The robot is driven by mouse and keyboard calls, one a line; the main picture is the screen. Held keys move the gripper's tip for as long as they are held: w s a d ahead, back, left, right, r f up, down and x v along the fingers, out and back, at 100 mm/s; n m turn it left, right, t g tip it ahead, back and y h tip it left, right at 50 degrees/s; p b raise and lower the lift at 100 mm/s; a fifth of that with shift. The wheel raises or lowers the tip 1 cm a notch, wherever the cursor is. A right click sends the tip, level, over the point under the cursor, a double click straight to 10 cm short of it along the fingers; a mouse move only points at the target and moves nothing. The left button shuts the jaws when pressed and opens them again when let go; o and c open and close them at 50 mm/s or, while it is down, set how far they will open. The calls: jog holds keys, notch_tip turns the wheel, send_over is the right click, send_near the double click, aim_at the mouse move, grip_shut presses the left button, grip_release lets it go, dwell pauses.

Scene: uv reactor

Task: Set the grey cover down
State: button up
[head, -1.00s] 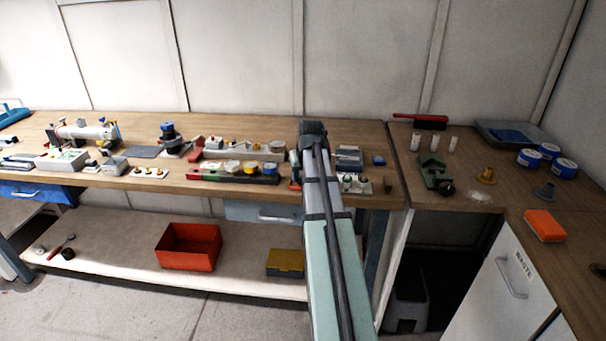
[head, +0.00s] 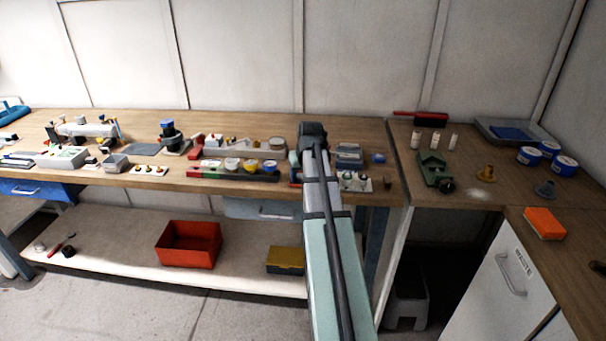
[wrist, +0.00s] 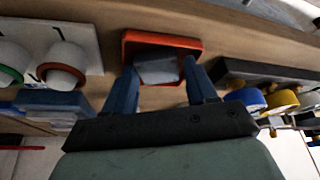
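In the wrist view, the two blue fingers of my gripper (wrist: 160,74) stand apart with the grey cover (wrist: 158,68) between their tips. The cover's sides appear to meet both fingertips, so the gripper looks shut on it. Just beyond the cover is an orange-red rectangular tray (wrist: 131,48) with a dark inside. The cover overlaps the tray in this view, and I cannot tell whether it touches it. In the head view, my arm hides the gripper's fingers and the cover.
White round pieces with green and red rings (wrist: 62,66) stand left of the fingers. A dark bar (wrist: 265,72) and yellow and blue round pieces (wrist: 284,101) lie to the right. In the head view, several small items crowd the wooden bench (head: 345,127); its back strip is clearer.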

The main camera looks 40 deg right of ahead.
jog(key=shift+o, duration=0.7)
jog(key=shift+d, duration=0.1)
jog(key=shift+d+r, duration=0.1)
jog(key=shift+r, duration=0.2)
jog(key=v, duration=1.2)
jog(key=shift+r, duration=0.3)
